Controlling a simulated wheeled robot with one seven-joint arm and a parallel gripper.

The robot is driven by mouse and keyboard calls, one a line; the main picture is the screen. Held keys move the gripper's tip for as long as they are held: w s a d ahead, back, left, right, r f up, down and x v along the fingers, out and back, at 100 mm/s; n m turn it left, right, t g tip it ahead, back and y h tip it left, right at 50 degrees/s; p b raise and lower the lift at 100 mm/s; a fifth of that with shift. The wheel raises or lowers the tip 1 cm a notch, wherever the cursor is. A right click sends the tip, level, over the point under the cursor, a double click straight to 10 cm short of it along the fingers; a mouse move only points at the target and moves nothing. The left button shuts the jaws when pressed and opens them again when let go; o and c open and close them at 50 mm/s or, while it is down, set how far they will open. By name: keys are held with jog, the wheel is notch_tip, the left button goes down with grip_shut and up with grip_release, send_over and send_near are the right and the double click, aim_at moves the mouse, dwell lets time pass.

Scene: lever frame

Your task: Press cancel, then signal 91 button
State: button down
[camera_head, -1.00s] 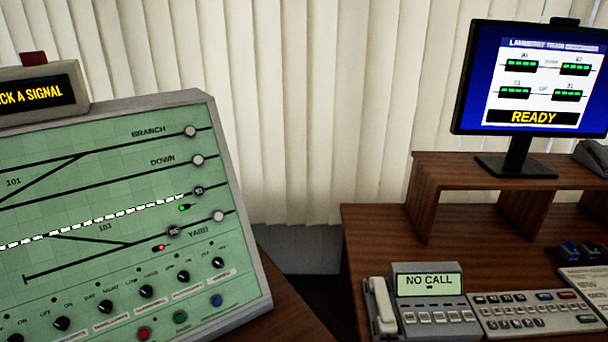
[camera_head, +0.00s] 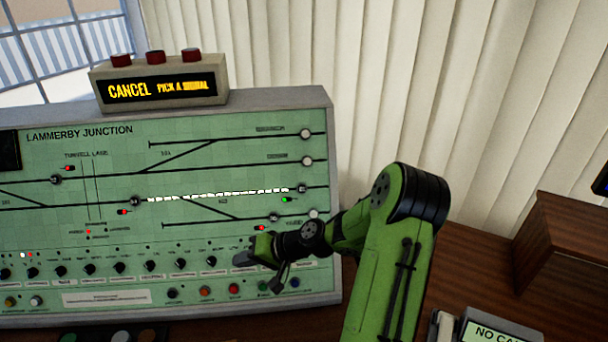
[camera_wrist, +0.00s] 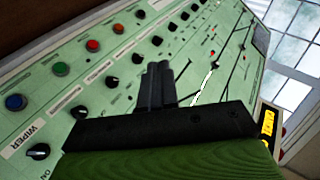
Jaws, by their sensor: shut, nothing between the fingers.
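The green signal panel (camera_head: 110,236) is marked LAMMERBY JUNCTION. The display box (camera_head: 208,88) on top reads CANCEL and PICK A SIGNAL. Round signal buttons sit on the track lines, including one at left centre (camera_head: 134,201) and one at right (camera_head: 302,188). A lit white route runs between these two. Their numbers are too small to read, so I cannot tell which is 91. The bottom row has a red button (camera_head: 234,289), also in the wrist view (camera_wrist: 92,45); no cancel label is legible. My gripper (camera_head: 262,252) is shut and empty before the panel's lower right (camera_wrist: 158,68).
Black knobs (camera_head: 181,265) line the panel above the bottom buttons. A green button (camera_wrist: 58,68) and a blue button (camera_wrist: 15,102) show in the wrist view. A wooden shelf (camera_head: 560,250) and a phone unit (camera_head: 490,331) stand at right. Blinds (camera_head: 420,90) hang behind.

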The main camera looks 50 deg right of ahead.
aim_at(302, 189)
jog(key=s+d+r+m+t+h+p, duration=0.1)
jog(key=d+r+m+t+h+p, duration=0.1)
jog(key=d, duration=0.7)
jog(key=s+d+r+m+t+h+p, duration=0.2)
jog(key=d+r+m+t+h, duration=0.3)
jog(key=d+m, duration=0.4)
jog(key=shift+s+d+r+t+h+p, duration=0.15)
jog(key=shift+d+r+t+h+p, duration=0.15)
jog(key=shift+d+r+t+p, duration=0.5)
jog(key=shift+f, duration=0.2)
jog(key=shift+w+d+f+b, duration=0.7)
jog(key=shift+w+d, duration=0.1)
jog(key=shift+w, duration=0.2)
jog(key=shift+w+d+f+b, duration=0.55)
jog(key=shift+w+d+f, duration=0.15)
jog(key=shift+w, duration=0.35)
jog(key=shift+w+d+f+b, duration=0.65)
jog(key=shift+w+d, duration=0.2)
jog(key=shift+w, duration=0.15)
